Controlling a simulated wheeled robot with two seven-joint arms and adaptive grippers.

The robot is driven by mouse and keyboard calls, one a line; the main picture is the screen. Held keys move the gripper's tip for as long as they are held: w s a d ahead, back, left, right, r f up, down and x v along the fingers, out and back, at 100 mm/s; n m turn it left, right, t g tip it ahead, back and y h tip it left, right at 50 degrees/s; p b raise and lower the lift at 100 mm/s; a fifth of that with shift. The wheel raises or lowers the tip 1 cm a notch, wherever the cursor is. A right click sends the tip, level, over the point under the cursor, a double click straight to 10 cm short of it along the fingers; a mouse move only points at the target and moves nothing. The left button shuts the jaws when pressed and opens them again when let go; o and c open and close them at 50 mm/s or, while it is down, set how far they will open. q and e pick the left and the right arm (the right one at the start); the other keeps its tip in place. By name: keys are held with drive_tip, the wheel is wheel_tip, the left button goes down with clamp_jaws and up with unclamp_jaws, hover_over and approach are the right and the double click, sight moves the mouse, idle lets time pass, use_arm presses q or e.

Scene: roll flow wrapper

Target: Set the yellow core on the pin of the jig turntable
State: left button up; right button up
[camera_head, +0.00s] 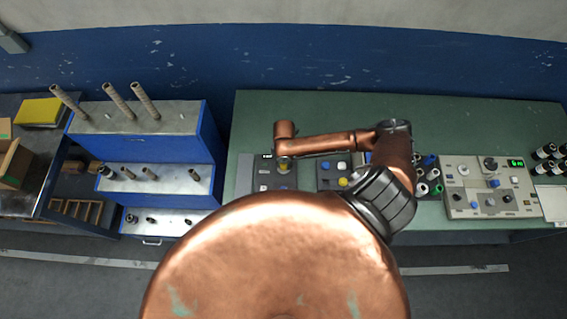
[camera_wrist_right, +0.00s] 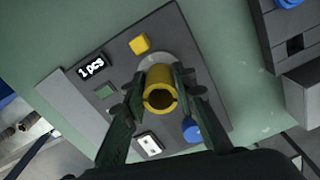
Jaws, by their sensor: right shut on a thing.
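The yellow core (camera_wrist_right: 160,98) is a short hollow cylinder. In the right wrist view my right gripper (camera_wrist_right: 160,84) is shut on it, with one dark finger on each side. The core is over the jig turntable (camera_wrist_right: 158,60), whose pale grey disc shows partly behind it. The pin is hidden, and I cannot tell whether the core touches it. In the head view the core (camera_head: 284,168) shows as a small yellow spot below the end of my copper right arm, above the jig panel (camera_head: 262,178). My left gripper is not in view.
The jig panel carries a "1 pcs" display (camera_wrist_right: 91,66), a yellow button (camera_wrist_right: 139,44) and a blue knob (camera_wrist_right: 192,130). Another control panel (camera_head: 326,177) is beside it. Green and white rolls (camera_head: 422,188) and a beige console (camera_head: 490,187) stand right. A blue stepped rack (camera_head: 190,148) stands left.

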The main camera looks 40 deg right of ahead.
idle(0.3)
drive_tip(key=o, duration=0.9)
drive_tip(key=shift+o, duration=0.4)
drive_tip(key=o, duration=0.4)
wheel_tip(320, 180, up, 8)
drive_tip(key=p, duration=0.8)
